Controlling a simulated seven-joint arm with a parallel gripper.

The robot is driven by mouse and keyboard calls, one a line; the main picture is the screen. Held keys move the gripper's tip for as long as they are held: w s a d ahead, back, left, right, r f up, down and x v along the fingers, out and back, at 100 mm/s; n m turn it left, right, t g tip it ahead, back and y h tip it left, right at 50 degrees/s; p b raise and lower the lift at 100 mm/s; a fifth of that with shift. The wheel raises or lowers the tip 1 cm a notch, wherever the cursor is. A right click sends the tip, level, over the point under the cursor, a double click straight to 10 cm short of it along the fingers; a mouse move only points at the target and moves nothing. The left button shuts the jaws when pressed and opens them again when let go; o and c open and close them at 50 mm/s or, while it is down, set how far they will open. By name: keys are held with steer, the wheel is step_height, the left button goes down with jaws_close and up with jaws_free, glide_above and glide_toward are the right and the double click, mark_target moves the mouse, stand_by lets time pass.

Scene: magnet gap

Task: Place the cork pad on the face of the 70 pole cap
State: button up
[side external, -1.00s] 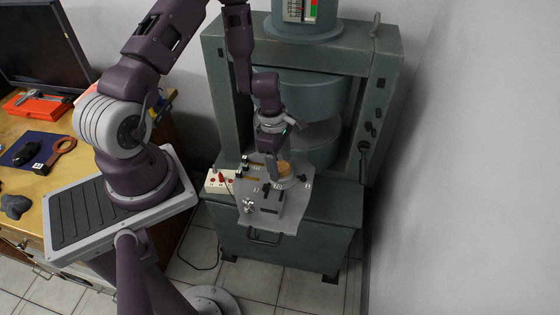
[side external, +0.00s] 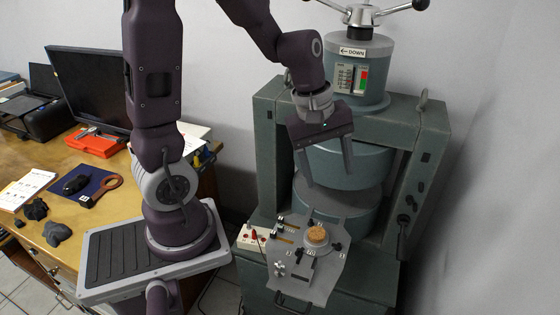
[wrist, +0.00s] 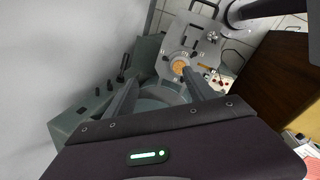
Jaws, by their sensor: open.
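The round tan cork pad (side external: 316,234) lies flat on top of a grey round cap (side external: 317,245) on the grey plate (side external: 318,288) in front of the magnet. Small number labels on the plate are too small to read surely. My gripper (side external: 329,183) is open and empty, above the cork pad and apart from it. In the wrist view, the cork pad (wrist: 179,67) shows beyond the spread fingers of my gripper (wrist: 160,81), and its edge sits close to one fingertip in the picture.
The green magnet frame (side external: 268,150) with its round poles (side external: 345,165) stands right behind my gripper. Small dark-handled parts (side external: 284,228) lie on the plate. A white box with red knobs (side external: 252,238) is at its left. A wooden desk (side external: 100,225) stands farther left.

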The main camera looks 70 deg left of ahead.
steer(key=s+d+r+m+t, duration=0.1)
steer(key=s+r+m, duration=0.4)
steer(key=s+m, duration=0.2)
steer(key=s+d+r+m+t+y, duration=0.1)
steer(key=s+d+r+m+t, duration=0.1)
steer(key=s+r+m, duration=0.3)
steer(key=s+m, duration=0.2)
steer(key=m, duration=0.1)
steer(key=shift+s+d+r, duration=0.2)
steer(key=shift+s+r, duration=0.1)
steer(key=shift+s, duration=0.1)
